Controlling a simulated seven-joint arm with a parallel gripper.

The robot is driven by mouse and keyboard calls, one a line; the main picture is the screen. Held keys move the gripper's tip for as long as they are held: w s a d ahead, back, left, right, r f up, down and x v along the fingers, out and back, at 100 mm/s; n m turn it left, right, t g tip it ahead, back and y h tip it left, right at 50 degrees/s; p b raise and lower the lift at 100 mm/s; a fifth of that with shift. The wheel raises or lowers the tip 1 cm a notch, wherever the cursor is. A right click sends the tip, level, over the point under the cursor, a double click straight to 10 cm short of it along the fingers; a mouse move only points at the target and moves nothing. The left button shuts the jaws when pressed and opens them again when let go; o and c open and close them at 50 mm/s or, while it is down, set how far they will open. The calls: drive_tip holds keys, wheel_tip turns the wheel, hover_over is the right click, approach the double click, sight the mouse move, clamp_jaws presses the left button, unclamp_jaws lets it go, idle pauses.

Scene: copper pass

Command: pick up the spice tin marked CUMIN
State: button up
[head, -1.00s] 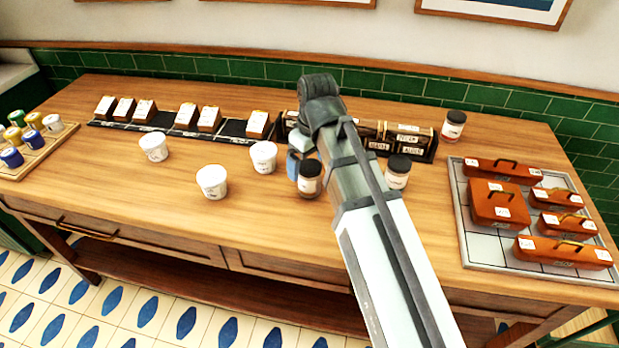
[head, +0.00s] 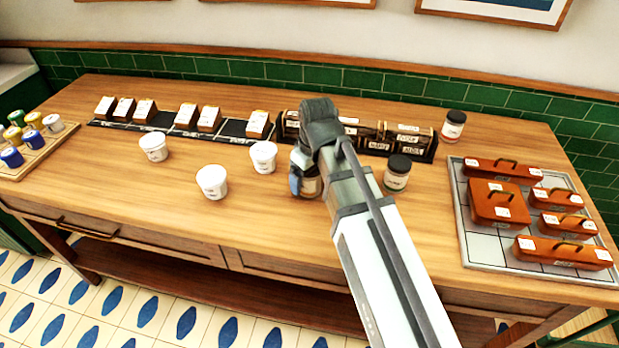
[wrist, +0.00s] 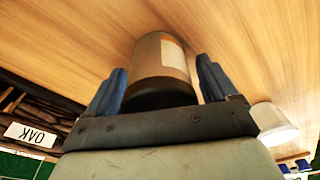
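A spice tin (head: 311,187) with a dark lid stands on the wooden counter, partly hidden behind my gripper in the head view. In the wrist view the tin (wrist: 160,62) shows a brownish body, a pale label at one side and a dark lid towards me. Its marking cannot be read. My gripper (wrist: 161,72) is open, with its blue fingers on either side of the tin and a narrow gap visible beside it. In the head view my gripper (head: 300,178) is down at the tin. A similar dark-lidded tin (head: 397,173) stands to the right, its label unreadable.
White tubs (head: 263,157) stand left of my gripper; one shows in the wrist view (wrist: 275,125). A dark rack (head: 428,147) is behind, with another dark-lidded tin (head: 453,125) beyond it. A tray (head: 478,240) of orange boxes lies right. The front counter is clear.

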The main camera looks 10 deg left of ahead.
drive_tip(key=c, duration=1)
drive_tip(key=shift+r, duration=0.1)
